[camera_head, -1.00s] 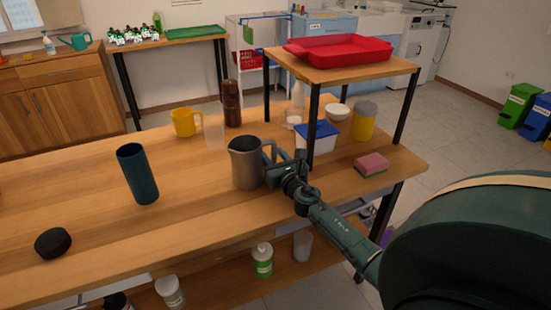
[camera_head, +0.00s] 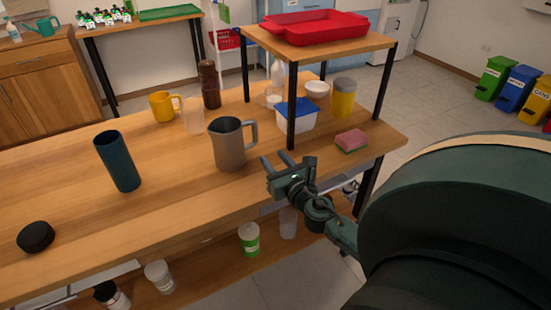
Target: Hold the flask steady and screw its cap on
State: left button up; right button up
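The flask (camera_head: 118,163) is a tall dark teal cylinder standing upright and uncapped on the wooden table, left of centre. Its cap (camera_head: 36,237) appears to be the black round piece lying on the table near the front left, apart from the flask. My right gripper (camera_head: 275,161) is at the table's front edge, right of the grey pitcher. Its two fingers are spread with nothing between them, and it is well to the right of the flask and cap. My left gripper is not in view.
The grey pitcher (camera_head: 231,145) stands between the flask and my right gripper. A yellow mug (camera_head: 162,106), a clear cup (camera_head: 193,117) and a brown bottle (camera_head: 209,84) stand behind. A raised shelf (camera_head: 350,48) holds a red tray (camera_head: 325,27). The tabletop between flask and cap is clear.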

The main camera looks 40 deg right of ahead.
aim_at(110, 145)
jog(key=k+j, duration=0.2)
jog(key=k, duration=0.3)
jog(key=k+j, duration=0.15)
jog(key=k, duration=0.35)
